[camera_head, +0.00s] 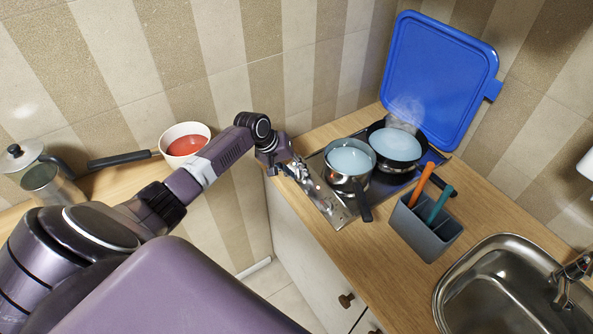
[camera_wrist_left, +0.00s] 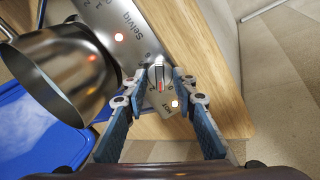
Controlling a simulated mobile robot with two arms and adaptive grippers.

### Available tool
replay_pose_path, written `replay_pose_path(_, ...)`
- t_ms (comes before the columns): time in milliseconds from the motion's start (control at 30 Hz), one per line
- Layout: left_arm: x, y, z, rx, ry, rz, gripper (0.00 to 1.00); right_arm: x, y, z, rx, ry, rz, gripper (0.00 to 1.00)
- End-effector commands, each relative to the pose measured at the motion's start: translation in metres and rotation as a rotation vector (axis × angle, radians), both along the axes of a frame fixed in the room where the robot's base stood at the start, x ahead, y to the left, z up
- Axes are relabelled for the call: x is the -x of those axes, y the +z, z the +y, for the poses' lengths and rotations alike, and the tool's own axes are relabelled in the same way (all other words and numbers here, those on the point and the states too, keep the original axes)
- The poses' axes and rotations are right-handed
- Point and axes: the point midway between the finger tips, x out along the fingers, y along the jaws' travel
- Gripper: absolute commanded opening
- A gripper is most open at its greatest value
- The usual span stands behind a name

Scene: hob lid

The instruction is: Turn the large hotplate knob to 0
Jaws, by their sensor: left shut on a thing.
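The hob's steel control panel (camera_head: 327,205) runs along the front of the hob, and its printed face also shows in the left wrist view (camera_wrist_left: 109,20). My left gripper (camera_head: 291,168) is at the panel's left end in the head view. In the left wrist view my left gripper (camera_wrist_left: 161,78) is shut on a hotplate knob (camera_wrist_left: 160,72), one finger on each side. A red mark shows on the knob, and digits are printed around it. Which hotplate it serves and its exact setting are too small to tell. My right gripper is in neither view.
A steel saucepan (camera_head: 334,179) stands close behind the panel, its black handle (camera_head: 364,203) reaching over the front. A steaming black pan (camera_head: 419,164) stands behind it. The blue lid (camera_head: 437,75) is raised. A grey utensil holder (camera_head: 421,236) and sink (camera_head: 500,285) are at right.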

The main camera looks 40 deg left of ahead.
Motion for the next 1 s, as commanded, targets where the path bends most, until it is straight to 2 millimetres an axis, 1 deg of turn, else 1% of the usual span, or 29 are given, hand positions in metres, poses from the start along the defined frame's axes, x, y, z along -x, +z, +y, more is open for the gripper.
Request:
replay_pose_path(200,-0.0005,0.0006,0.001,0.092,0.176,0.034,0.01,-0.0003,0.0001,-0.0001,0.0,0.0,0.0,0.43)
replay_pose_path(500,-0.0002,0.0008,0.0021,0.191,0.367,0.073,0.01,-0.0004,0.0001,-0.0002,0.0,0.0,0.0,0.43)
replay_pose_path(700,0.0004,0.0004,0.003,0.229,0.444,0.091,0.01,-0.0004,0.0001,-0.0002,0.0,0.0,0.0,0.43)
replay_pose_path(1000,0.0007,0.0004,0.0031,0.252,0.489,0.101,0.01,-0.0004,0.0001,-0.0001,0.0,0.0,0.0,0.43)
